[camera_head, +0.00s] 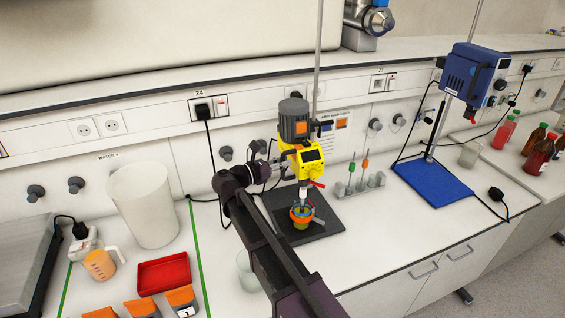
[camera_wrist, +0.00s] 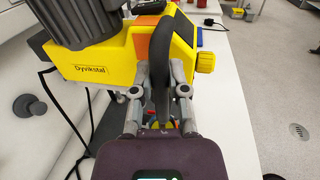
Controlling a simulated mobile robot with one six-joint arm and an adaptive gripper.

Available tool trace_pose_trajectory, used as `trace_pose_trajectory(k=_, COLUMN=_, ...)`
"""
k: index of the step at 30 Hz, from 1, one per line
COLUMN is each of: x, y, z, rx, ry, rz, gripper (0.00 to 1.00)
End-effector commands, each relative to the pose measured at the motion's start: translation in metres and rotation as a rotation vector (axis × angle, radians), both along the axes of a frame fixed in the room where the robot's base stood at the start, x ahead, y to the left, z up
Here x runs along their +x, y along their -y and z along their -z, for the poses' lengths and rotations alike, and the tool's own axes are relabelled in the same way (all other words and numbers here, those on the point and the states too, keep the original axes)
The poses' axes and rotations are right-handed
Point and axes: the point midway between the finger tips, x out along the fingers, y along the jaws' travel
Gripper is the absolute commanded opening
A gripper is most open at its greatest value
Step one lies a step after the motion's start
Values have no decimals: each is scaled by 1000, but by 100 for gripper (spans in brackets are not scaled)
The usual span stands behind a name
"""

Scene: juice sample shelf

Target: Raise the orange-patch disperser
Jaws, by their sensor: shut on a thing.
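The orange-patch disperser (camera_head: 318,173) has a yellow body, a grey motor on top and an orange patch. It is on a tall rod over a dark base plate (camera_head: 324,226). Its lower end reaches down to a small vessel with an orange ring (camera_head: 300,215); whether the tip is inside is too small to tell. My gripper (camera_head: 276,163) is shut at the disperser's left side. In the wrist view the yellow body (camera_wrist: 115,72) is close, and my gripper (camera_wrist: 158,88) is shut around its dark curved handle (camera_wrist: 183,92). My wrist hides the lower part there.
A blue disperser (camera_head: 468,78) stands over a blue base (camera_head: 434,187) at the right. A white bin (camera_head: 146,207), red tray (camera_head: 163,274) and orange-topped containers are at the left. A clear beaker (camera_head: 246,270) is beside my arm.

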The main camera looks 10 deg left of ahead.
Motion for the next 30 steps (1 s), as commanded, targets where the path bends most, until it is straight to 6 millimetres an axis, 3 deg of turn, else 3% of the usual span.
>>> trace_pose_trajectory(k=30, x=1, y=-1, z=-136, rx=-4, ry=4, rz=-2, gripper=0)
